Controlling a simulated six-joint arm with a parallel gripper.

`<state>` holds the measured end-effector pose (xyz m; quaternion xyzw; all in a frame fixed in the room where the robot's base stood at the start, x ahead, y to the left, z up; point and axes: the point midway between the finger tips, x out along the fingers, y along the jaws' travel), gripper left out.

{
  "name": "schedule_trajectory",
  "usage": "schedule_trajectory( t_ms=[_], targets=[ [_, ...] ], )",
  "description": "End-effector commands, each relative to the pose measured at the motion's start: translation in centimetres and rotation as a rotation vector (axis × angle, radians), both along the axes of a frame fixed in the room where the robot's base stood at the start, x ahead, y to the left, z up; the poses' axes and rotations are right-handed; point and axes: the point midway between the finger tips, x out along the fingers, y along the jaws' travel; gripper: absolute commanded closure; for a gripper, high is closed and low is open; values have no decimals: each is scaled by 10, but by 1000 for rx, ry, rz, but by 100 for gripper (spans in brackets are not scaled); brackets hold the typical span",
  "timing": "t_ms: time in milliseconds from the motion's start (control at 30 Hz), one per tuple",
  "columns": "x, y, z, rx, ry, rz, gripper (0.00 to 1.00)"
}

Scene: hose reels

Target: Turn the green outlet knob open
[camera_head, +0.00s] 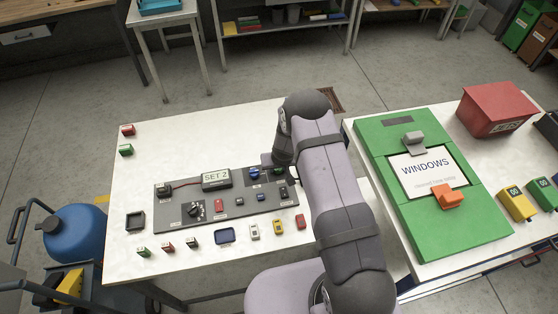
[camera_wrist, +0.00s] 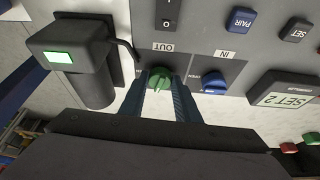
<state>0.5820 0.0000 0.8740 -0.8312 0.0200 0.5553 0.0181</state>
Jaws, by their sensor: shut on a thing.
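The green outlet knob (camera_wrist: 161,78) sits under the OUT label on the grey panel (camera_wrist: 135,60) in the wrist view. My gripper (camera_wrist: 159,88) has its two blue fingers on either side of the knob and is shut on it. The blue knob (camera_wrist: 214,82) under the IN label is just to the right and apart from my fingers. In the head view my arm reaches the right end of the panel (camera_head: 170,215), and I cannot make out the fingertips there.
A dark block with a green-lit face (camera_wrist: 57,57) stands close left of my fingers. The SET 2 display (camera_wrist: 285,98) is at the right. A green WINDOWS board (camera_head: 387,150) is on the right table.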

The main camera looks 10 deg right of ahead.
Motion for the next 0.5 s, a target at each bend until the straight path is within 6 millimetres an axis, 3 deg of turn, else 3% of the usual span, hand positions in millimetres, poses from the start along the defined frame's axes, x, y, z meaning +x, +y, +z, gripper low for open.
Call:
schedule_trajectory(
  t_ms=[33, 500],
  targets=[
    [5, 3, 9, -3, -12, 2, 93],
    [3, 1, 4, -7, -10, -10, 93]
  ],
)
